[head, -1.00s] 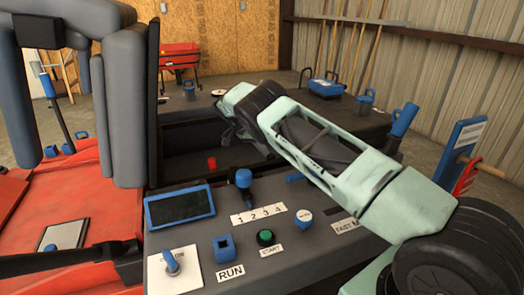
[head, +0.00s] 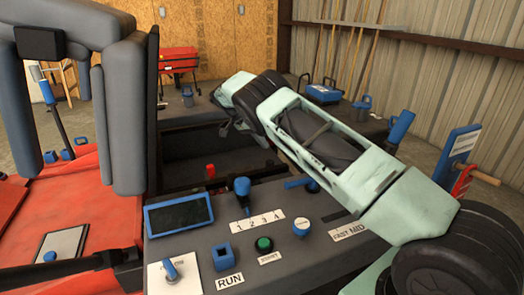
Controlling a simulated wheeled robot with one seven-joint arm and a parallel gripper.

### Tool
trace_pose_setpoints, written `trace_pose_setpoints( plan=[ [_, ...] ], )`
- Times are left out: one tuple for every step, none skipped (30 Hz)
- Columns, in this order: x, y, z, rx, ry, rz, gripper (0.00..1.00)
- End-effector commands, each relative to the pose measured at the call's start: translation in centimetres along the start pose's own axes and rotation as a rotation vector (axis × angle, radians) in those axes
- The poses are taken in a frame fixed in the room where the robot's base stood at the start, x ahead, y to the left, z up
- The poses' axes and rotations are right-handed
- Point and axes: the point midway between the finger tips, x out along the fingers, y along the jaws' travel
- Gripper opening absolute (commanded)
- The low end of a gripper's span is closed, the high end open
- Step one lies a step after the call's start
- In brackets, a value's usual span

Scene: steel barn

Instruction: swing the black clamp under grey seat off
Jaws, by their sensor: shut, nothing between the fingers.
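I cannot make out for sure a grey seat with a black clamp under it. Thick grey padded parts (head: 122,130) stand over the red bodywork at the left. A black bar (head: 75,268) with a blue knob lies low at the left, and I cannot tell whether it is the clamp. My gripper (head: 232,122) is at the far end of my pale green arm, above the dark recess behind the console. It is shut and empty, well right of the padded parts. Its fingertips are partly hidden by my arm.
The dark console (head: 240,235) in front carries a screen (head: 180,214), blue knobs, a green button (head: 264,244) and a blue lever (head: 302,183). A red stub (head: 210,170) stands in the recess. More blue handles and a red toolbox (head: 180,53) are farther back.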

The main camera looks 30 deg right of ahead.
Motion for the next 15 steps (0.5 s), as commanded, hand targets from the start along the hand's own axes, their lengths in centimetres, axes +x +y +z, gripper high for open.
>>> trace_pose_setpoints(
  plan=[
    [-1.0, 0.5, -0.5, 0.001, 0.0, -0.001, 0.0],
    [-1.4, 0.7, -0.7, 0.001, 0.0, -0.001, 0.0],
    [-1.8, 0.9, -0.9, 0.001, 0.0, -0.002, 0.0],
    [-2.1, 1.1, -1.1, 0.001, 0.0, -0.002, 0.0],
    [-2.4, 1.2, -1.2, 0.001, 0.0, -0.002, 0.0],
    [-2.6, 1.4, -1.4, 0.0, 0.0, -0.001, 0.0],
    [-2.8, 1.4, -1.4, 0.0, 0.0, -0.001, 0.0],
    [-2.9, 1.5, -1.5, 0.0, 0.0, 0.0, 0.0],
    [-3.0, 1.6, -1.6, 0.0, 0.0, 0.0, 0.0],
    [-3.1, 1.6, -1.6, -0.001, 0.0, 0.0, 0.0],
    [-3.1, 1.6, -1.6, -0.001, 0.0, 0.0, 0.0],
    [-3.1, 1.7, -1.6, -0.001, 0.0, 0.0, 0.0],
    [-3.1, 1.7, -1.6, -0.001, 0.0, 0.0, 0.0],
    [-3.1, 1.7, -1.6, -0.001, 0.0, 0.0, 0.0],
    [-3.1, 1.7, -1.6, 0.0, 0.0, 0.0, 0.0]
  ],
)
